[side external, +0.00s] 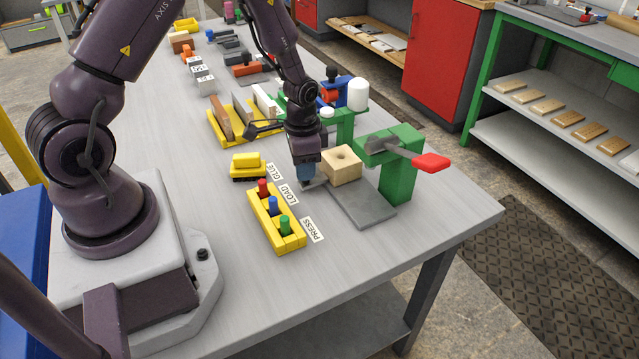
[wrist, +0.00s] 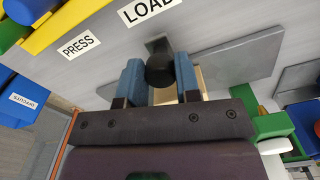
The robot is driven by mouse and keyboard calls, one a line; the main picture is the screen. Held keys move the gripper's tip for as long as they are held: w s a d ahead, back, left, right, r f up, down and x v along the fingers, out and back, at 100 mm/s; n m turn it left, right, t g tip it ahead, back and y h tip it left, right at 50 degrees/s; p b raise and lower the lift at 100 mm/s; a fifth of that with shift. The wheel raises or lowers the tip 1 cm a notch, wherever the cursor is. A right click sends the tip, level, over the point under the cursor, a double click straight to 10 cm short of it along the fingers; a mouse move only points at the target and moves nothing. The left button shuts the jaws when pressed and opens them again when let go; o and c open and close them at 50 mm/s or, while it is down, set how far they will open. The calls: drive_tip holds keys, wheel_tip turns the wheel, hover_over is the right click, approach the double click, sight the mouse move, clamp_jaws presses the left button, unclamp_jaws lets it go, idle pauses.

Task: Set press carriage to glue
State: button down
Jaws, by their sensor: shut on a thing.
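My gripper (side external: 306,178) has its blue fingers on either side of a black knob (wrist: 160,68), which sits between them in the wrist view (wrist: 160,80). A pale wooden block with a round hole (side external: 342,165) stands just right of my gripper, above the grey track plate (side external: 365,208). The block is mostly hidden behind the gripper in the wrist view. The knob is nearest the LOAD label (wrist: 148,9). The PRESS label (side external: 313,230) is toward the table's front, and the GLUE label (side external: 277,172) is toward the back.
A green press with a red-ended lever (side external: 400,172) stands right of the track. A green stand with a white bottle (side external: 358,93) is behind. Bare table lies in front.

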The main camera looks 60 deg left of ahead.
drive_tip(key=a, duration=0.9)
drive_tip(key=shift+a, duration=0.35)
drive_tip(key=c, duration=0.8)
unclamp_jaws()
drive_tip(key=shift+d+r, duration=0.1)
drive_tip(key=shift+r, duration=0.25)
wheel_tip(320, 180, up, 12)
drive_tip(key=shift+r, duration=0.2)
